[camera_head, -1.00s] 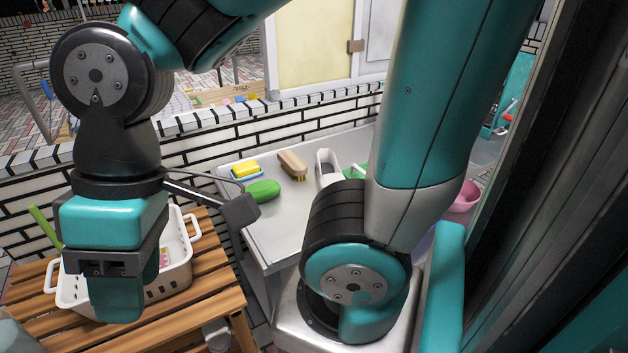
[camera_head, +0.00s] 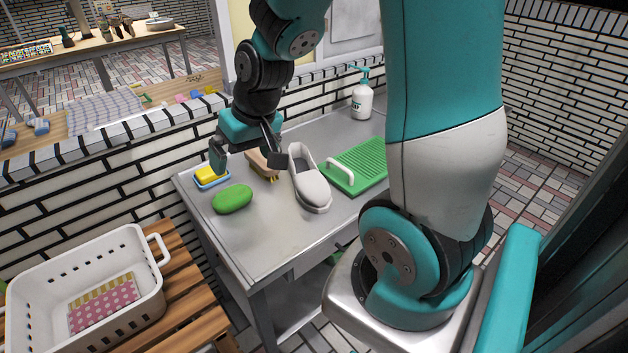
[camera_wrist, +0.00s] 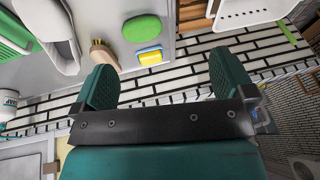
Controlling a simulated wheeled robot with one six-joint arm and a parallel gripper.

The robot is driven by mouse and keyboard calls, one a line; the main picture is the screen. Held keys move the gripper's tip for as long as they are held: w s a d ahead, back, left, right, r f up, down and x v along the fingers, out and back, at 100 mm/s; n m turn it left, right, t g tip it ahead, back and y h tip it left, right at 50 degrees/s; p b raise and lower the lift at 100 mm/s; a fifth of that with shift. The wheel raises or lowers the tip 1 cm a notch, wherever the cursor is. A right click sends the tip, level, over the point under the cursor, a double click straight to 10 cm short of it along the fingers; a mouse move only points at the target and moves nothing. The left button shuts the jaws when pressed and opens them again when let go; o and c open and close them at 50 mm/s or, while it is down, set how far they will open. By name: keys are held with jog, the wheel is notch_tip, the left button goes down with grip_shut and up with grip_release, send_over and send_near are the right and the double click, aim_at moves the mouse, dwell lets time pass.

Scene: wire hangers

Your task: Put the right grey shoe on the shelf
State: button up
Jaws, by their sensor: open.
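A single light grey shoe (camera_head: 311,182) lies sole down on the grey metal table (camera_head: 285,235), between a brush and a green ribbed board. It also shows at the upper left of the wrist view (camera_wrist: 62,55), partly cut off by the frame edge. My gripper (camera_head: 222,152) hangs above the table's back left part, left of the shoe and apart from it. In the wrist view its two teal fingers (camera_wrist: 166,78) stand wide apart with nothing between them. I cannot tell for certain which surface is the shelf; a lower level (camera_head: 300,312) shows under the table.
A yellow sponge on a blue dish (camera_head: 211,178), a green oval (camera_head: 232,199) and a wooden brush (camera_head: 262,166) lie left of the shoe. The green board (camera_head: 358,168) and a soap bottle (camera_head: 362,98) are to the right. A white basket (camera_head: 60,268) sits on a slatted bench.

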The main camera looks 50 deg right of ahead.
aim_at(309, 175)
jog(key=s+d+f+m+h, duration=0.1)
jog(key=d+f+m+h, duration=0.2)
jog(key=d, duration=0.6)
jog(key=d+f+m+h, duration=0.15)
jog(key=d+f, duration=0.25)
jog(key=d, duration=0.6)
jog(key=shift+m+y, duration=0.35)
jog(key=x, duration=0.7)
jog(key=p+x, duration=0.1)
jog(key=x, duration=0.3)
jog(key=shift+s+d+f, duration=0.1)
jog(key=shift+s+f, duration=0.1)
jog(key=shift+f, duration=0.25)
jog(key=shift+p+x, duration=0.55)
jog(key=shift+x, duration=2.2)
jog(key=shift+s+d, duration=0.1)
jog(key=c, duration=0.9)
jog(key=shift+o, duration=0.2)
jog(key=shift+r, duration=0.1)
notch_tip(309, 175, up, 20)
jog(key=b, duration=0.1)
